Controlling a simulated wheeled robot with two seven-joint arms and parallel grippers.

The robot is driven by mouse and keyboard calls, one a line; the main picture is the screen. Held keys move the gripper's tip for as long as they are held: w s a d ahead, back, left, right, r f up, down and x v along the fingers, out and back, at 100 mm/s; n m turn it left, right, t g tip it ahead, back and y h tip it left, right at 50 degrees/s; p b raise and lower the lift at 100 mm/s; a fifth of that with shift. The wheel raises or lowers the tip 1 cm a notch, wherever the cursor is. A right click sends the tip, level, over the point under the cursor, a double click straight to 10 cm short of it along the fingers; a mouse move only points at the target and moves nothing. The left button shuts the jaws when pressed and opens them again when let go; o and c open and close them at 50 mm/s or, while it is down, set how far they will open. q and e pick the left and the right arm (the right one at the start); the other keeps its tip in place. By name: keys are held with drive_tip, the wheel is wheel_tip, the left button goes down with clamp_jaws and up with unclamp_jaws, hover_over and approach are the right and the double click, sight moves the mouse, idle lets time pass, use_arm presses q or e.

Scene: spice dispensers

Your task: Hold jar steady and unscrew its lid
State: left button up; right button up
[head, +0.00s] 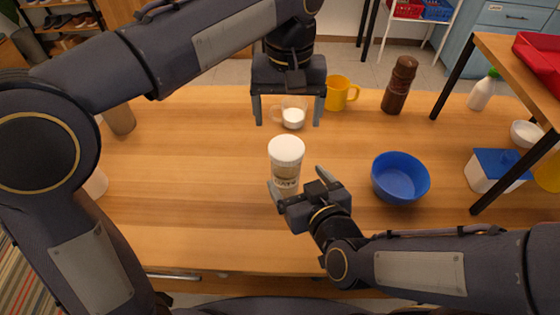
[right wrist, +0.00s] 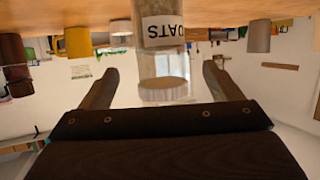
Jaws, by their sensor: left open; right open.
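The jar (head: 286,172) stands upright on the wooden table, with a white lid (head: 286,149) on top and a label reading OATS. My left gripper (head: 290,118) is open, pointing down behind and above the jar, apart from it. My right gripper (head: 298,180) is open, low and close to the jar's front right side. In the right wrist view, which looks upside down, the jar (right wrist: 162,58) with its lid (right wrist: 163,84) is between and beyond the spread fingers (right wrist: 155,82).
A blue bowl (head: 400,178) is to the right, near my right arm.

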use_arm(q)
drive_tip(key=shift+s+r, duration=0.1)
use_arm(e)
drive_tip(key=shift+w+a, duration=0.1)
drive_tip(key=shift+w, duration=0.25)
drive_tip(key=x, duration=0.6)
drive_tip(key=shift+w+a+f, duration=0.2)
drive_tip(key=shift+w, duration=0.05)
